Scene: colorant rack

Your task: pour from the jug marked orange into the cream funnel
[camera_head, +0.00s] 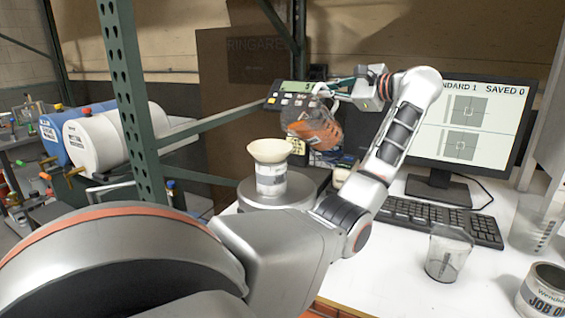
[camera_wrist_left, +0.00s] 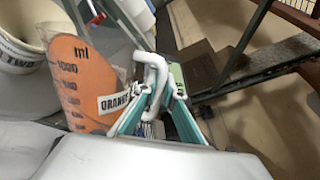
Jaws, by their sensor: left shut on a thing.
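The jug marked orange (camera_head: 314,128) is clear, with orange liquid inside, and is tilted in the air up and right of the cream funnel (camera_head: 268,150). My left gripper (camera_head: 336,86) is shut on its handle. In the left wrist view the jug (camera_wrist_left: 80,85) shows its ml scale and ORANGE label, and the teal fingers (camera_wrist_left: 155,105) close around the white handle. The funnel sits on a labelled white can (camera_head: 271,180), which stands on a round scale plate (camera_head: 276,194). I see no stream between jug and funnel. My right gripper is out of view.
A scale display (camera_head: 290,100) stands behind the jug. A monitor (camera_head: 462,125) and keyboard (camera_head: 440,220) are to the right. A clear beaker (camera_head: 449,252) and a can (camera_head: 545,291) stand at the front right. A green rack post (camera_head: 130,95) rises at the left.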

